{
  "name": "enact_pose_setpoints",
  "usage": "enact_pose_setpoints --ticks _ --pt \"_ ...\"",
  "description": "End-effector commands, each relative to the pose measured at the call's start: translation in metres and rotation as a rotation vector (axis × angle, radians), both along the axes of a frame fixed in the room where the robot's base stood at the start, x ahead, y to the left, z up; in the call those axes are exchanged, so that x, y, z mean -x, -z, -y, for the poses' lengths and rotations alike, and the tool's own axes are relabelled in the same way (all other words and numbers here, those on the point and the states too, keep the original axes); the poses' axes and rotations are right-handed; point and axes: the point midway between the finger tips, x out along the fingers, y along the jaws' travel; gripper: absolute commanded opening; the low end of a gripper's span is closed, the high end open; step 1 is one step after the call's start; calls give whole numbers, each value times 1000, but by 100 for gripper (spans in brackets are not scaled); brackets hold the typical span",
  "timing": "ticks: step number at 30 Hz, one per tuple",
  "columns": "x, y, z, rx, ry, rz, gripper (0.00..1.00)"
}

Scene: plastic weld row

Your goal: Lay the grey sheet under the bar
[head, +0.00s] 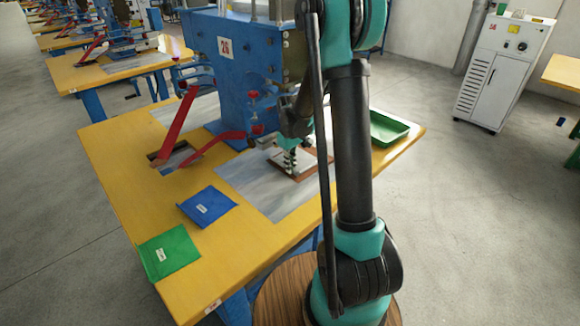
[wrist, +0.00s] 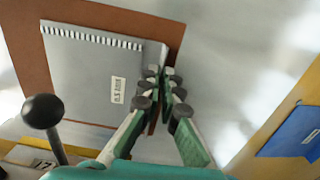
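The grey sheet (wrist: 85,75) has a white label and a striped band along one edge. It lies over a brown pad (wrist: 25,38) in the wrist view, with an upright lip along its right side. My gripper (wrist: 160,75) has its fingers close together on either side of that lip. In the head view my gripper (head: 290,160) is low over the sheet and pad, in front of the blue press (head: 235,75). The press's bar cannot be made out behind my arm, so how the sheet sits relative to it cannot be told.
A bare metal plate (head: 270,203) surrounds the pad on the yellow table (head: 130,205). A blue sheet (head: 208,206) and a green sheet (head: 168,254) lie at the left. Red levers (head: 215,143) stick out of the press. A green tray (head: 388,127) is at the right. A black knob (wrist: 42,111) is near my gripper.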

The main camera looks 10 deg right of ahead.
Motion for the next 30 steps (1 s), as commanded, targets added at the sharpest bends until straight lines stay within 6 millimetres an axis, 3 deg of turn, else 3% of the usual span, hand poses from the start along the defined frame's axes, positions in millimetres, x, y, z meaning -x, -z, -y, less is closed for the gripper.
enact_pose_setpoints --ticks 6,13,30 --pt "0 0 0 0 0 0 0" --pt "0 0 0 0 0 0 29" --pt "0 -9 0 0 0 0 29"
